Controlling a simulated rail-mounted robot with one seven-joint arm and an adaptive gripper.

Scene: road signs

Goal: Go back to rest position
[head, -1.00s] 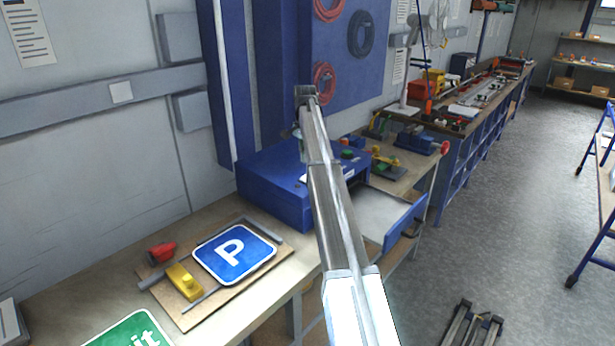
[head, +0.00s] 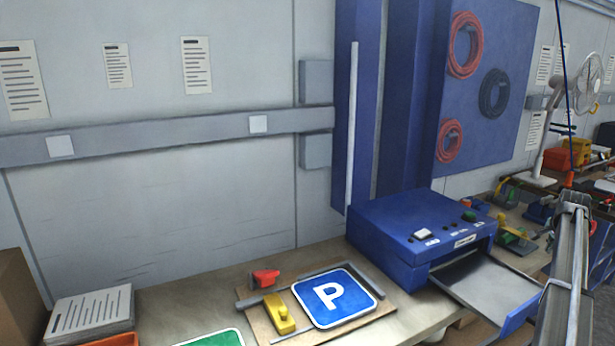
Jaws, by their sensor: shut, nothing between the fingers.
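My arm (head: 572,265) rises along the right edge of the head view, in front of the workbench. Its visible upper end (head: 573,197) stands right of the blue machine (head: 385,232). I cannot make out the gripper fingers; my gripper is not in view. No held object shows on the visible part of the arm.
A blue parking sign (head: 355,308) lies on a board with a yellow block (head: 279,314) and a red piece (head: 264,278) beside it. A green sign (head: 215,340) is cut off below. Papers (head: 90,313) lie left. The machine's tray (head: 480,285) sticks out. A fan (head: 585,85) stands right.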

